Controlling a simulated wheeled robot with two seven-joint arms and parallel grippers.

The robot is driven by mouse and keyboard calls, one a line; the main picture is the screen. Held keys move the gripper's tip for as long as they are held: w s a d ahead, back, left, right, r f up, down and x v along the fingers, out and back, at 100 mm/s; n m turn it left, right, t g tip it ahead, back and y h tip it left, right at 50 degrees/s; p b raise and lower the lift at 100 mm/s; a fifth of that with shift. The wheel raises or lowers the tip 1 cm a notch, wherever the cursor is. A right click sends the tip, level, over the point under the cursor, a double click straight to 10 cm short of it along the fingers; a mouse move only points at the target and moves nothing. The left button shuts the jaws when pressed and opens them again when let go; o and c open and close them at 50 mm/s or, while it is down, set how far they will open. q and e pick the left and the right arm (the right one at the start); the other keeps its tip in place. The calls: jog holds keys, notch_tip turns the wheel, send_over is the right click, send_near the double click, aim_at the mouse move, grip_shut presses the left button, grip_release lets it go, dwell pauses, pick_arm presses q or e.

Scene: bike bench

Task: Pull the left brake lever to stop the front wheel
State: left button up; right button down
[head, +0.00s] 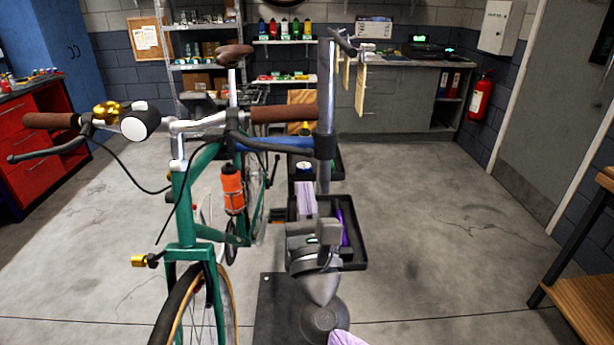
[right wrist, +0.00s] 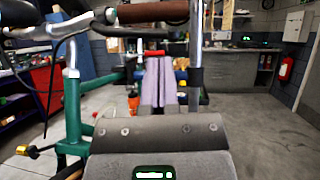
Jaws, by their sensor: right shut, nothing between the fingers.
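The green bike (head: 183,215) faces me, with its front wheel (head: 180,312) low in the head view. A black brake lever (head: 45,153) reaches out under the brown grip (head: 52,120) on the picture's left. Another dark lever (head: 262,147) seems to run under the brown grip (head: 283,114) on the picture's right, partly lost against the blue tube and stand clamp. My right gripper (head: 306,186) is shut and empty, fingers up, below that grip and apart from it. Its lilac fingers (right wrist: 160,82) show in the right wrist view. My left gripper is out of view.
The stand's post (head: 326,90) rises right beside the right-hand grip. A black tool tray (head: 352,235) sits behind my right gripper. A bell (head: 107,111) and headlight (head: 140,121) crowd the left bar.

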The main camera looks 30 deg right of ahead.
jog(key=b+v, duration=0.1)
jog(key=v, duration=0.4)
jog(key=shift+w+a+f, duration=0.1)
